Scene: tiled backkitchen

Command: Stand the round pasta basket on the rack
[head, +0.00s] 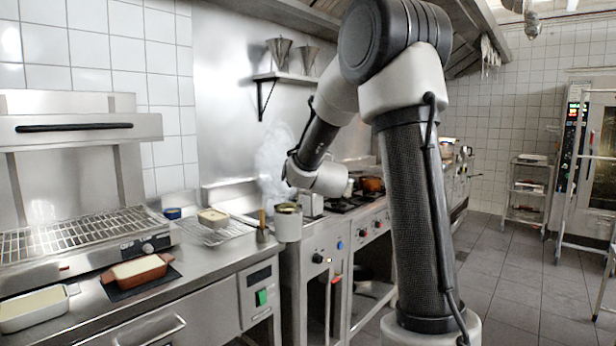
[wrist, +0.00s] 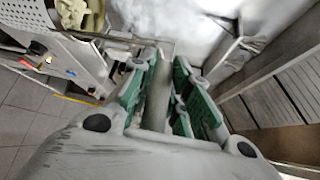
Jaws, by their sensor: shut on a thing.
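The round pasta basket (head: 288,224) shows in the head view as a pale, upright cylinder with yellowish contents, beside the steam at the cooker front. In the wrist view its perforated metal wall (wrist: 28,16) and pale pasta are at the top left, partly cut off. My gripper (wrist: 163,72), with green-lined fingers, is shut on the basket's grey handle. In the head view my fingers are mostly hidden by my wrist. A wire rack (head: 228,234) lies on the counter left of the basket, with a cream-topped block on its back part. I cannot tell whether the basket touches anything below.
A brush-like tool (head: 262,226) stands between rack and basket. A blue tin (head: 172,213) is behind the counter's left part. A brown dish (head: 140,270) sits on a dark mat near the front, with a white dish (head: 34,308) further left. Steam (head: 273,162) rises behind the basket.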

